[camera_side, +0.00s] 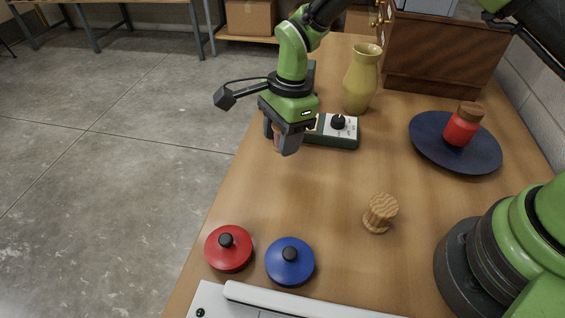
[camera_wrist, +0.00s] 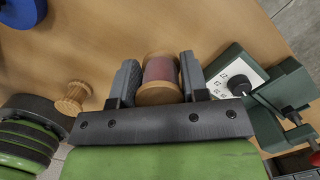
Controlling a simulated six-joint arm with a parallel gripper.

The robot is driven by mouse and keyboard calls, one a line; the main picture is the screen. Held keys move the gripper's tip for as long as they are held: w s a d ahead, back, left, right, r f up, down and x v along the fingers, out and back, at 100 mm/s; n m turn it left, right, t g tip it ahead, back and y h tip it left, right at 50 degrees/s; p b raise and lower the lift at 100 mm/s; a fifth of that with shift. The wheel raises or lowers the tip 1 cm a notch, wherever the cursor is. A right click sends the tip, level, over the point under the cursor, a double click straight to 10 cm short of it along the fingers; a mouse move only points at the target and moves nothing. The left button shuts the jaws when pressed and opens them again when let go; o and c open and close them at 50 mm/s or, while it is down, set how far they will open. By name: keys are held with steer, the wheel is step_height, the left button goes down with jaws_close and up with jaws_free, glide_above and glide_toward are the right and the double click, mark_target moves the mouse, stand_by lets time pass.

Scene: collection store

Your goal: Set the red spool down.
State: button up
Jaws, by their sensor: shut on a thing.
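The red spool (camera_wrist: 161,72) has faded pinkish-red thread and pale wooden ends. It sits between the two fingers of my gripper (camera_wrist: 158,62), which is shut on it in the wrist view. In the side view my gripper (camera_side: 279,139) is near the left part of the wooden table, in front of the knob box. There the spool (camera_side: 277,138) is mostly hidden behind a finger. It looks held above the table, but its exact height is hard to tell.
The dial box (camera_side: 333,131) is close beside my gripper; a yellow vase (camera_side: 362,80) stands behind. A bare wooden spool (camera_side: 380,213), a red lid (camera_side: 229,248) and a blue lid (camera_side: 290,262) are nearer. The table's middle is clear.

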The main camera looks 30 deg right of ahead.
mark_target(280, 172)
step_height(280, 172, down, 7)
steer(key=shift+r, duration=0.2)
stand_by(0.3)
steer(key=o, duration=0.9)
steer(key=shift+f, duration=0.1)
steer(key=r, duration=0.4)
steer(key=d+r, duration=0.1)
steer(key=r, duration=0.3)
steer(key=d+r, duration=0.1)
steer(key=r, duration=0.3)
steer(key=shift+r, duration=0.15)
